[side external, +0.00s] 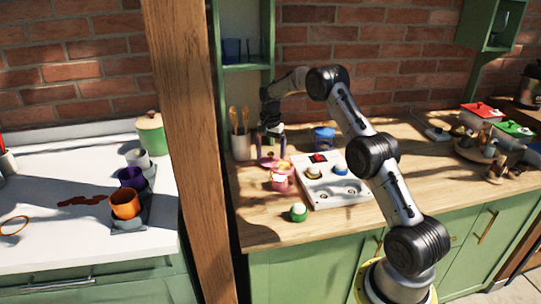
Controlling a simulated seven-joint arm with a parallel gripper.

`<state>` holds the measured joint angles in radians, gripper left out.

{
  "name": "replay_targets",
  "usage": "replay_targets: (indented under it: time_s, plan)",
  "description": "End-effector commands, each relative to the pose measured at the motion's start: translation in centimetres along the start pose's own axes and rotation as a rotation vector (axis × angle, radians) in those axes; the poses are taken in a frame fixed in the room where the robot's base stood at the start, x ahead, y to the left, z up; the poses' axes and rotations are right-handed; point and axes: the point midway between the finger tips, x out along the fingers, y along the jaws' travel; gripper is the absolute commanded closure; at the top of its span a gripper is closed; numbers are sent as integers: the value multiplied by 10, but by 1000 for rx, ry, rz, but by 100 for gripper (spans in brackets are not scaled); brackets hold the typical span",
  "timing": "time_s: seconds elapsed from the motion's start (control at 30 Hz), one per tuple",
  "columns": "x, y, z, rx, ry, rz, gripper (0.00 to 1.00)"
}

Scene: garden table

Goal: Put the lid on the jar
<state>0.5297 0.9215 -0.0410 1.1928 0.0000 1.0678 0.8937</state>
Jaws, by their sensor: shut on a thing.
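My gripper (270,150) points down over the wooden counter, with its fingers shut on a small pink lid (266,162). The lid is small in the picture and partly covered by the fingers. A pink jar (279,183) with a pale label stands just in front and slightly to the right of the lid. Its top looks uncovered, with something orange at the mouth. The lid shows up and left of the jar's mouth; I cannot tell its exact height or whether the two touch.
A white tray (330,196) with knobs and round recesses lies right of the jar. A green round item (298,212) sits in front, a blue container (324,138) behind. A utensil holder (241,146) stands at the left. A wooden post (190,150) rises left of the counter.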

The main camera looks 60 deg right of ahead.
Motion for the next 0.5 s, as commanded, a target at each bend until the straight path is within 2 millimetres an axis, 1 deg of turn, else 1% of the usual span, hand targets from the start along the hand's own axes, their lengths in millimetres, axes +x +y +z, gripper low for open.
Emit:
replay_targets:
  time_s: [0.17,0.2,0.5]
  plan:
    - [5,0,0,0,0,0,59]
    - [4,0,0,0,0,0,0]
    - [4,0,0,0,0,0,0]
